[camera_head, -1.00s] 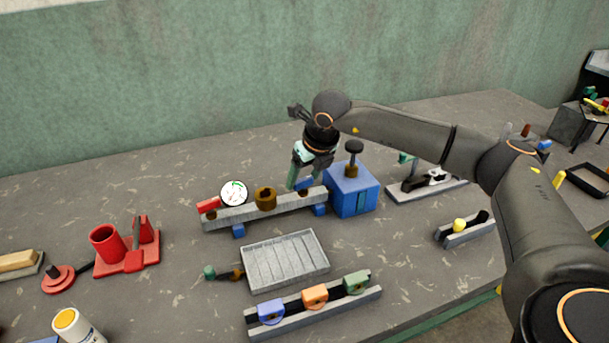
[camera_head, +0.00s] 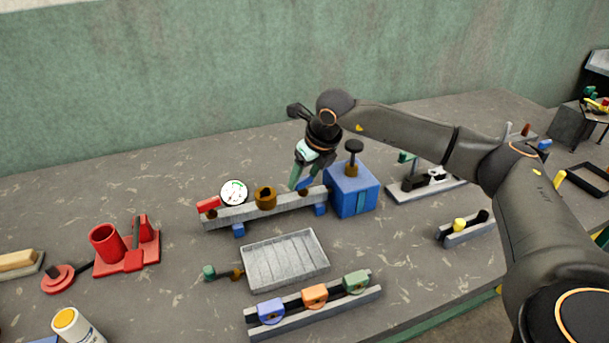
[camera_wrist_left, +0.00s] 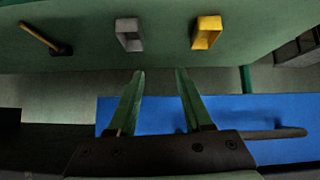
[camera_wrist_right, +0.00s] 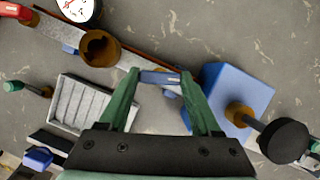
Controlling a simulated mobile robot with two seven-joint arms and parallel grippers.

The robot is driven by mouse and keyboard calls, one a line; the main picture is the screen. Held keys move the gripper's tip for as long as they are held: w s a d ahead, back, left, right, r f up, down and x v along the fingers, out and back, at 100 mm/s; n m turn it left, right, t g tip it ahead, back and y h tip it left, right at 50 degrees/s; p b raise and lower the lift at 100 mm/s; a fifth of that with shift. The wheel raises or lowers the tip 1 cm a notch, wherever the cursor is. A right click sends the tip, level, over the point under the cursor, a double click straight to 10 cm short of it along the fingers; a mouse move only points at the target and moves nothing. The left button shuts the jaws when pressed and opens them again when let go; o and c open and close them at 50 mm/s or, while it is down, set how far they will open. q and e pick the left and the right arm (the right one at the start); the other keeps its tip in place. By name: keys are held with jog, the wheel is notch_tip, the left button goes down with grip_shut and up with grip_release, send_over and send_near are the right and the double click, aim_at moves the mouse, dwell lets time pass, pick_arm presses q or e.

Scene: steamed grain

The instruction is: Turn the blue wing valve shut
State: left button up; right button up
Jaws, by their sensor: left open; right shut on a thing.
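The blue wing valve (camera_head: 305,183) sits near the right end of a grey pipe rail (camera_head: 242,210) on the bench. In the right wrist view its flat blue wing (camera_wrist_right: 160,77) lies between the fingertips. My right gripper (camera_head: 299,186) comes down from above and is shut on the wing, hiding part of it. My left gripper (camera_wrist_left: 159,73) is open and empty in the left wrist view, away from the valve.
A blue box with a dark knob (camera_head: 351,190) stands close right of the valve. A brass cup (camera_head: 265,198), a dial gauge (camera_head: 234,192) and a red handle (camera_head: 208,204) are to its left. A ribbed grey tray (camera_head: 285,262) lies in front.

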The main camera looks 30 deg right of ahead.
jog(key=n+y, duration=0.1)
jog(key=n, duration=0.2)
jog(key=n+g+y, duration=0.1)
jog(key=n, duration=0.3)
jog(key=shift+w+d+r+y+p, duration=0.1)
jog(key=shift+d+y+p, duration=0.05)
jog(key=shift+y+p, duration=0.15)
jog(key=n+g+y, duration=0.1)
jog(key=n, duration=0.3)
jog(key=shift+w+p, duration=0.15)
jog(key=shift+p, duration=0.15)
jog(key=shift+d+n+g, duration=0.1)
jog(key=shift+n+g, duration=0.5)
jog(key=shift+n, duration=0.9)
jog(key=o, duration=1.4)
jog(key=v, duration=1.2)
jog(key=shift+w+d+r, duration=0.1)
jog(key=shift+d+r, duration=0.05)
jog(key=shift+d, duration=0.15)
